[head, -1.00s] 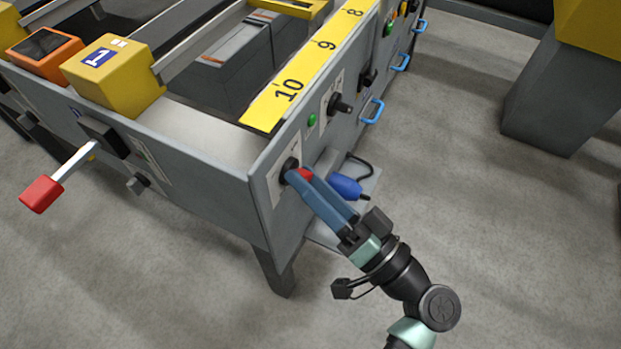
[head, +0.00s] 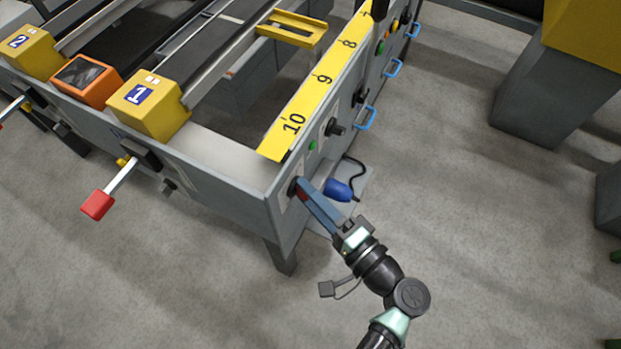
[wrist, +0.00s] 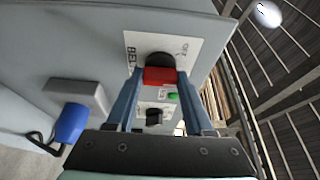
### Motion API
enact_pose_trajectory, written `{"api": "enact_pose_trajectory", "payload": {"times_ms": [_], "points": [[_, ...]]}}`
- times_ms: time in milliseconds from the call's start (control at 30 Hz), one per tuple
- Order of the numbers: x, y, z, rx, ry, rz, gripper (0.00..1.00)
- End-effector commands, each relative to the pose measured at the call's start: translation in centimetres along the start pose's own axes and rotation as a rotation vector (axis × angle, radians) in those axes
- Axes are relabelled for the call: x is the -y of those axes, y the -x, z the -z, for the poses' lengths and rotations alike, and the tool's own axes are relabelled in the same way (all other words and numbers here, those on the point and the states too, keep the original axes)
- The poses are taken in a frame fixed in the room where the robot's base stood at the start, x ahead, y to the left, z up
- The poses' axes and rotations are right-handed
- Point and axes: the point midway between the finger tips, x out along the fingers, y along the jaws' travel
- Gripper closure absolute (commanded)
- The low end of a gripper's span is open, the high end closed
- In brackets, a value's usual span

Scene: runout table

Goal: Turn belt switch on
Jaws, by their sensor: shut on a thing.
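The belt switch is a black round knob with a red handle (wrist: 160,75) on a white label plate (wrist: 195,52) in the wrist view. The plate carries the letters "BEL" and "OFF", partly covered. In the head view the switch's black base (head: 293,186) shows at the near corner of the grey side panel. My gripper (head: 302,190) reaches it from the lower right. In the wrist view the blue fingers of my gripper (wrist: 160,78) stand on both sides of the red handle and are shut on it. The fingers hide most of the handle in the head view.
Another black knob (head: 334,127), a green button (head: 312,145) and blue handles (head: 366,118) line the same panel. Free floor lies to the right.

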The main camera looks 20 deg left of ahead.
Motion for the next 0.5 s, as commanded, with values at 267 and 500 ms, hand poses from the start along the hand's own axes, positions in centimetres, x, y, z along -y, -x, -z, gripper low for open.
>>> {"api": "enact_pose_trajectory", "payload": {"times_ms": [267,500], "points": [[1.01,0.04,0.05,-0.001,-0.245,-0.102,1.00],[0.97,0.02,0.10,0.000,-0.446,-0.185,1.00]]}}
